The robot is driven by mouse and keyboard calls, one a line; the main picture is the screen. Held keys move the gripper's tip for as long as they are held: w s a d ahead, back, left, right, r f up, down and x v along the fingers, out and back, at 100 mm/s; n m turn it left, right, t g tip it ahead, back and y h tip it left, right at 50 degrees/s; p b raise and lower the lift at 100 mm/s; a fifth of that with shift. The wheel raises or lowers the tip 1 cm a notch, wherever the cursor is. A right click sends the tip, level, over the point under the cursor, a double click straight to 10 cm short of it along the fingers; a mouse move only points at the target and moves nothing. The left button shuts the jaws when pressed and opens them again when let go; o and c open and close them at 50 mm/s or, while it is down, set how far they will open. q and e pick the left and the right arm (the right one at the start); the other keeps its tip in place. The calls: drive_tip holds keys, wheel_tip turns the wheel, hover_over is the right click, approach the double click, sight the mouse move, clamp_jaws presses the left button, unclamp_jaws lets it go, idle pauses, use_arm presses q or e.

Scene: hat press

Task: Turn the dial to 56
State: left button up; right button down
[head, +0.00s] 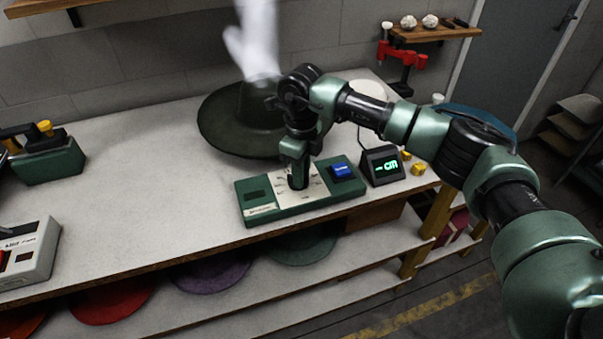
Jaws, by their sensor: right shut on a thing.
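A green control box (258,203) lies on the workbench, with a pale dial plate (308,190) in its middle and a blue button (343,170) at its right. My right gripper (298,183) points down over the dial plate and is shut on the dial knob, which the fingers mostly hide. The scale marks are too small to read, so the dial's setting cannot be told. A small black display (382,166) with green glowing characters stands right of the box; I cannot read them surely. My left gripper is not in view.
A dark green hat (235,120) sits behind the box, under a blurred white steam-like shape (255,40). Yellow blocks (418,169) lie right of the display. A grey device (28,258) and a green device (48,162) stand at left. The bench (130,210) is clear between.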

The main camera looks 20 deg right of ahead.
drive_tip(key=shift+w+r, duration=0.1)
drive_tip(key=shift+r, duration=0.05)
drive_tip(key=c, duration=1.4)
unclamp_jaws()
drive_tip(key=shift+o, duration=0.2)
wheel_tip(320, 180, up, 8)
drive_tip(key=shift+f+b, duration=0.15)
drive_tip(key=shift+b, duration=0.65)
drive_tip(key=shift+f, duration=0.1)
